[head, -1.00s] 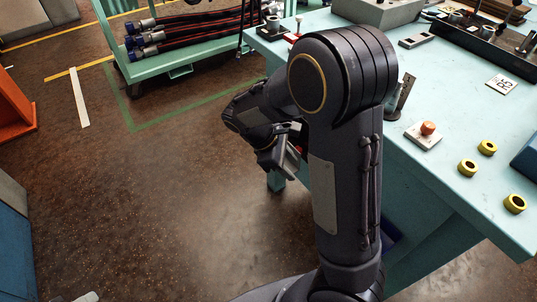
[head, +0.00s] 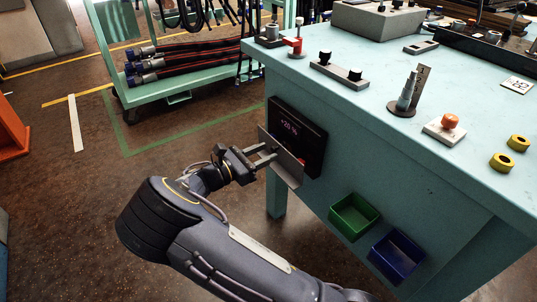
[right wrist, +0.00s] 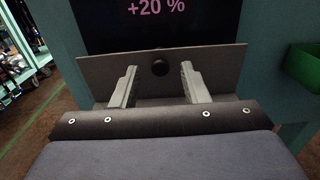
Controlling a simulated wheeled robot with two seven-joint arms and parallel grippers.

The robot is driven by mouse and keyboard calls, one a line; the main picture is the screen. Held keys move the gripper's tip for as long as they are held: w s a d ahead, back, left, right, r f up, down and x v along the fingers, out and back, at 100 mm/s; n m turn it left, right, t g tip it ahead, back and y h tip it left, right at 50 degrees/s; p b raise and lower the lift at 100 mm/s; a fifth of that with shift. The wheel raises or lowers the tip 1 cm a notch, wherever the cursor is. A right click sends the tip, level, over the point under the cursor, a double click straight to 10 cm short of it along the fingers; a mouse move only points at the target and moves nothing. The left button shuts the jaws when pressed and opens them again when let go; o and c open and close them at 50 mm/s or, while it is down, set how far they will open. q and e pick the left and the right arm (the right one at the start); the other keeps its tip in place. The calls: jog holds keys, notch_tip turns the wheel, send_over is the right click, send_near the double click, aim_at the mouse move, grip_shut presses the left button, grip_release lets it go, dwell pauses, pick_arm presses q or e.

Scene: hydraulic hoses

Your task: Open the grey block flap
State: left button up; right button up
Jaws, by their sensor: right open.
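The grey flap (head: 287,168) is a flat plate at the lower part of a black display box (head: 311,128) on the bench's side. In the right wrist view the flap (right wrist: 95,67) spans the middle and has a round black knob (right wrist: 160,68). My right gripper (head: 270,156) is at the flap's front face. In the right wrist view its open fingers (right wrist: 159,72) stand on either side of the knob, with gaps to it. I cannot tell whether the fingertips touch the plate. What lies behind the flap is mostly hidden. My left gripper is not in view.
A green bin (head: 355,215) and a blue bin (head: 396,254) hang on the bench side, right of the flap. The teal bench top (head: 460,80) holds fixtures and yellow rings. A hose cart (head: 190,90) stands at the back left.

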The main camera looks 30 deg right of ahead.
jog(key=shift+w+d, duration=0.1)
jog(key=shift+d, duration=0.95)
jog(key=shift+c, duration=0.4)
grip_shut()
